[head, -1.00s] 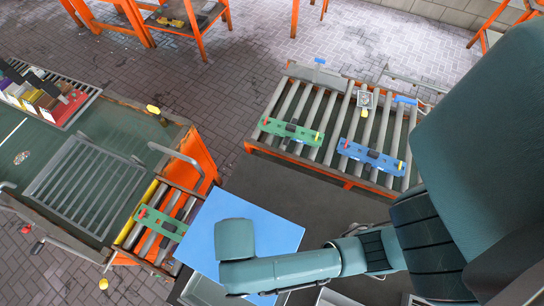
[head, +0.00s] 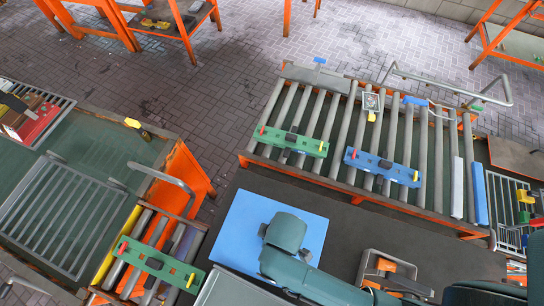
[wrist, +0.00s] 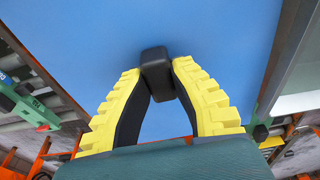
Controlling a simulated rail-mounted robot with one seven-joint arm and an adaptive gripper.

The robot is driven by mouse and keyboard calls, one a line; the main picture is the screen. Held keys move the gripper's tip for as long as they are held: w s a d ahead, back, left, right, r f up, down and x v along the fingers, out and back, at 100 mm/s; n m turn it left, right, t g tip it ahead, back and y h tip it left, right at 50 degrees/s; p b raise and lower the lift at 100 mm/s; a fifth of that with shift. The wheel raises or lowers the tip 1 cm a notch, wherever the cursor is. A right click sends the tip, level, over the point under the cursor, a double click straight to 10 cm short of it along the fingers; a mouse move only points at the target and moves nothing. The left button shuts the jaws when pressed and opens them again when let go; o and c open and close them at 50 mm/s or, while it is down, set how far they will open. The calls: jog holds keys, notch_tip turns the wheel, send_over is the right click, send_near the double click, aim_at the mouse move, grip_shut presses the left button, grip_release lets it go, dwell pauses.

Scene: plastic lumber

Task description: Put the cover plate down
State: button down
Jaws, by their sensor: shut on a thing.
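The cover plate is a flat blue panel (head: 243,235) with a black knob on its face. In the head view it is held over the dark floor area, between the left roller stand and the large roller table. In the wrist view the blue face (wrist: 215,35) fills most of the picture. My gripper (wrist: 157,75), with yellow ribbed fingers and black pads, is shut on the black knob (wrist: 155,56). In the head view my arm hides the gripper and the plate's lower right part.
The large roller table (head: 330,116) carries a green fixture (head: 290,141) and a blue fixture (head: 383,166). The left roller stand (head: 118,236) holds another green fixture (head: 158,262). A metal rail (head: 178,180) rises beside it. An orange-black tool (head: 385,267) lies right of my arm.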

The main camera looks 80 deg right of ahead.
notch_tip(320, 180, down, 9)
jog(key=shift+r+b, duration=0.1)
jog(key=shift+b, duration=0.45)
jog(key=c, duration=1.1)
grip_release()
jog(key=shift+f, duration=0.2)
